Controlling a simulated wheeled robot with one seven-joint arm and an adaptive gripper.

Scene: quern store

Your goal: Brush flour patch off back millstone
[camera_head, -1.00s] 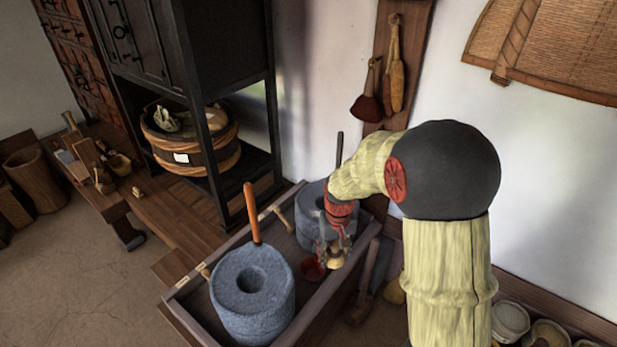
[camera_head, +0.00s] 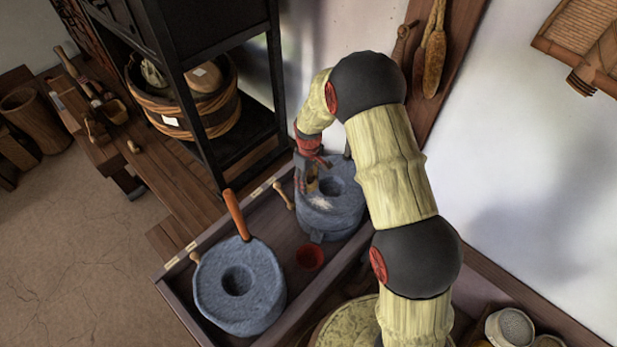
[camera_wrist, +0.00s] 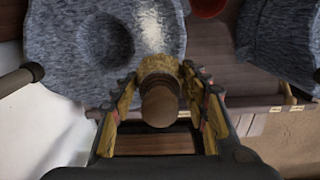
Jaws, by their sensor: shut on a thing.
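The back millstone (camera_head: 335,221), grey with a dark central eye, stands in the far part of the wooden trough. It also fills the upper left of the wrist view (camera_wrist: 62,50). A pale flour patch (camera_head: 321,202) lies on its top beside the eye, and it also shows in the wrist view (camera_wrist: 156,27). My gripper (camera_head: 311,180) is over the near-left edge of this stone. It is shut on a small brush with a round wooden handle and tan bristles (camera_wrist: 160,100). The bristles are close to the patch; I cannot tell whether they touch stone.
The front millstone (camera_head: 212,290), with an orange upright handle (camera_head: 235,214), stands nearer in the trough (camera_head: 180,290). A red cup (camera_head: 310,257) sits between the stones. A dark cabinet frame (camera_head: 276,80) rises behind left. The white wall is close on the right.

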